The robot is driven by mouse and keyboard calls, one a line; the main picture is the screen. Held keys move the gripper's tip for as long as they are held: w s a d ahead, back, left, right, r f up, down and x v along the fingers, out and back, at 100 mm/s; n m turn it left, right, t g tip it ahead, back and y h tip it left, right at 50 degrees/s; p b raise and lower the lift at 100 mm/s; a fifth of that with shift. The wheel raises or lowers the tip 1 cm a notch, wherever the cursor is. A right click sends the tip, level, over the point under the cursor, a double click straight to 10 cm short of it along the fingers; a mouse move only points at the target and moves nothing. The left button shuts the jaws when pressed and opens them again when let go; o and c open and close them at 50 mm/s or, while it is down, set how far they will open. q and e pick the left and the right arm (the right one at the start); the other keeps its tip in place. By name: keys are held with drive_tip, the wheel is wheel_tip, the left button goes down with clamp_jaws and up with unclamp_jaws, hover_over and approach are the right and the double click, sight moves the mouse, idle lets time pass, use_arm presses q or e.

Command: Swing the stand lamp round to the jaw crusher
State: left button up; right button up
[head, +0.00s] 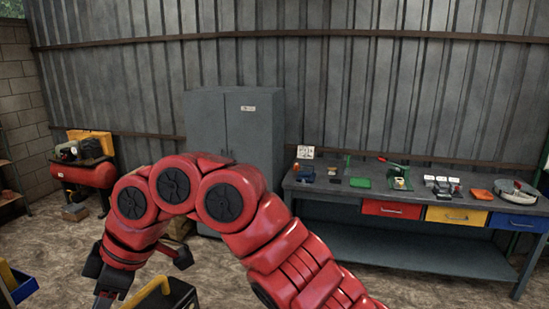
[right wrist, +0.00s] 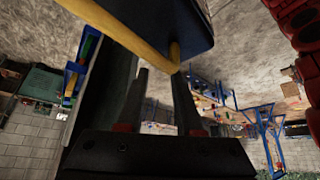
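The stand lamp shows in part at the bottom edge of the head view, as a dark lamp head (head: 180,296) with a yellow tube handle (head: 146,291). In the right wrist view the dark lamp head (right wrist: 188,25) and the bent yellow tube (right wrist: 130,33) are close beyond my right gripper (right wrist: 160,74). The right gripper's fingers are apart, with background showing between them. The tube's bend is near the right-hand fingertip; I cannot tell if they touch. The lamp's stand is not clear. I cannot make out the jaw crusher. My left gripper is out of view.
A grey cabinet (head: 235,125) stands at the back wall. A workbench (head: 395,251) with drawers and small items is at right. A red compressor (head: 88,173) is at left, and a blue bin (head: 18,284) at lower left. Blue framework (right wrist: 264,122) shows in the right wrist view.

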drive_tip(key=shift+a+m, duration=0.1)
drive_tip(key=shift+m, duration=0.2)
drive_tip(key=shift+w, duration=0.1)
drive_tip(key=shift+w+a+f+m+t+b, duration=0.1)
drive_tip(key=shift+a+m+t+b, duration=0.05)
drive_tip(key=shift+m+t+b, duration=0.2)
drive_tip(key=shift+w+a+m+t+b, duration=0.3)
drive_tip(key=shift+m+t, duration=0.15)
drive_tip(key=shift+m, duration=0.4)
drive_tip(key=shift+w+a+m+t+b, duration=0.2)
drive_tip(key=shift+w+m+t+b, duration=0.1)
drive_tip(key=shift+m, duration=0.3)
drive_tip(key=shift+w+a+m+t+b, duration=0.2)
drive_tip(key=shift+m+t, duration=0.1)
drive_tip(key=shift+m, duration=0.3)
drive_tip(key=shift+y, duration=0.3)
